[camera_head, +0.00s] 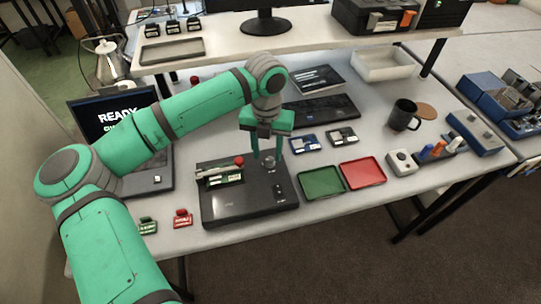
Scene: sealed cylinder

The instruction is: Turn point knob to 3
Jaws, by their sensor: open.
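A dark flat box (233,211) lies on the table near its front edge, with a lever that has a red ball end (239,160) and a green board on its left part. A small grey round knob (269,161) shows on the right part of the box top. My gripper (267,157) points down over this knob, its two green fingers apart on either side of it. I cannot tell whether the fingers touch the knob. Any markings around the knob are too small to read.
A laptop (115,117) reading "READY" stands at the left, partly behind my arm. A green tray (321,183) and a red tray (363,173) lie right of the box. A black mug (403,115) stands farther right. Small boards (303,144) lie behind the trays.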

